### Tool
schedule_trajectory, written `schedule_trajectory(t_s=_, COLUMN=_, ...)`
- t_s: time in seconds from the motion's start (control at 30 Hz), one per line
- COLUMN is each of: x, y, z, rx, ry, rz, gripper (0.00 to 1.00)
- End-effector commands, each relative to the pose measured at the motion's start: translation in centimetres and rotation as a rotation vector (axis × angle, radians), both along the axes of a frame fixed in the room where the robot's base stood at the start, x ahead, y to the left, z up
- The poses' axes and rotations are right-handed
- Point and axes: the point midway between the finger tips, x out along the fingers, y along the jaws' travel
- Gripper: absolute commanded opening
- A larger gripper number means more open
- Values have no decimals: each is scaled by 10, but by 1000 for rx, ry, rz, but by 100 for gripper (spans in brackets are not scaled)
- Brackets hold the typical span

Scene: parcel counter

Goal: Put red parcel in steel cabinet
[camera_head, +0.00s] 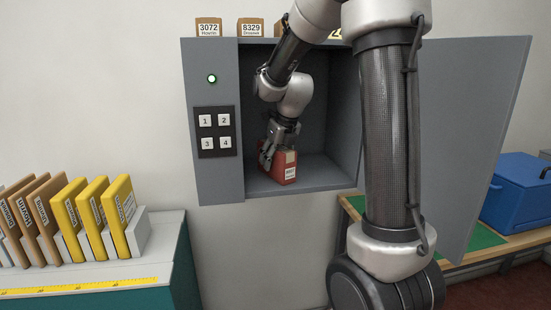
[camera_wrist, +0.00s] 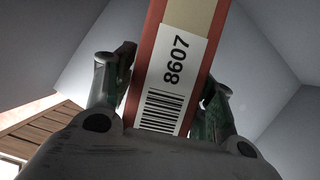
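The red parcel (camera_head: 283,170) is inside the open steel cabinet (camera_head: 216,60), low in the compartment at or just above its floor. My gripper (camera_head: 271,150) reaches into the cabinet and is around the top of the parcel. In the wrist view the red parcel (camera_wrist: 193,50) with its white label 8607 stands between the two fingers of my gripper (camera_wrist: 165,95), one on each side and close against it. The contact of the parcel's base with the cabinet floor is hard to make out.
The cabinet door (camera_head: 490,120) stands open at the right, behind my arm. A keypad (camera_head: 214,132) and a green lamp (camera_head: 212,78) are on the cabinet front. Small boxes (camera_head: 251,27) stand on top. Yellow and brown parcels (camera_head: 72,218) stand at left; a blue box (camera_head: 518,195) is at right.

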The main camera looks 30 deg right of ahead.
Motion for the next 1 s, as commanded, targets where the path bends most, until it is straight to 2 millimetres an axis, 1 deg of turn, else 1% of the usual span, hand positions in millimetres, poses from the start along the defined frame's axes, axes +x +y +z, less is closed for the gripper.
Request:
schedule_trajectory(t_s=0.3, x=0, y=0, z=0, rx=0, ry=0, rz=0, gripper=66)
schedule_trajectory(t_s=0.43, x=-1, y=0, z=7, rx=0, ry=-2, rz=0, gripper=66)
schedule_trajectory(t_s=0.57, x=-9, y=-1, z=27, rx=0, ry=-5, rz=-1, gripper=66)
schedule_trajectory(t_s=0.67, x=-18, y=-3, z=51, rx=-1, ry=-7, rz=-2, gripper=66)
schedule_trajectory(t_s=0.8, x=-59, y=-7, z=50, rx=0, ry=-1, rz=-1, gripper=66)
schedule_trajectory(t_s=1.0, x=-106, y=-12, z=50, rx=0, ry=-2, rz=-2, gripper=66)
